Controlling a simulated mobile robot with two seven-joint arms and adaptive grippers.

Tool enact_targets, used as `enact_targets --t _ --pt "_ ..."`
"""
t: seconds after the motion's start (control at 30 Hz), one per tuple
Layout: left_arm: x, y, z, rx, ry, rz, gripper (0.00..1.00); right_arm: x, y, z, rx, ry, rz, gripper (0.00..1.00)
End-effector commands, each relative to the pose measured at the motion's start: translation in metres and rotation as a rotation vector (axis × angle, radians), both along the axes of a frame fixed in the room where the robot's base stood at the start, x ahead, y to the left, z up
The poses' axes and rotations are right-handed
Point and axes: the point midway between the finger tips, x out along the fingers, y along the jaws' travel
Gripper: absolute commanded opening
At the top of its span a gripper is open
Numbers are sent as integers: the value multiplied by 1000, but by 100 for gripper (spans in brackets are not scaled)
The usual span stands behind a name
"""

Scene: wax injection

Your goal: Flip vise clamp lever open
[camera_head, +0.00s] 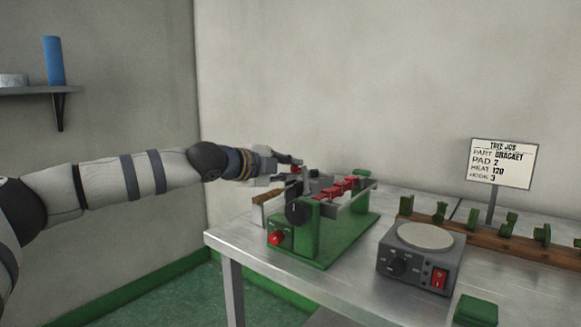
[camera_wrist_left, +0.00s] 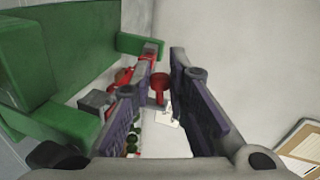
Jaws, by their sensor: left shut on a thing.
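The green vise fixture (camera_head: 335,240) stands on the metal table, with a black dial and a red knob on its near end. My left gripper (camera_head: 296,172) reaches in from the left to the top of its far left end. In the left wrist view the two dark finger pads (camera_wrist_left: 165,85) close around a red knob-ended lever (camera_wrist_left: 160,80), which I take for the clamp lever. The red tip also shows between the fingers in the head view (camera_head: 296,168). The fingers hide part of the lever. My right gripper is not in view.
A grey heater box (camera_head: 405,268) with a round plate and red switch stands right of the fixture. A wooden rack (camera_head: 485,240) with several green pieces and a sign (camera_head: 502,164) are behind it. A green block (camera_head: 476,311) lies at the front edge.

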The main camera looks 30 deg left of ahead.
Motion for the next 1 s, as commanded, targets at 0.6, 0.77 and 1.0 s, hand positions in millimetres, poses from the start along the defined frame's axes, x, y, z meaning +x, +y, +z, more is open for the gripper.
enact_targets --t 0.6,0.77,1.0 --pt "0 2 -11 -208 18 1 0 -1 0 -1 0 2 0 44" --pt "0 2 -12 -212 19 1 0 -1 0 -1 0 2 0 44" --pt "0 2 -12 -211 20 0 17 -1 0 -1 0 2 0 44"
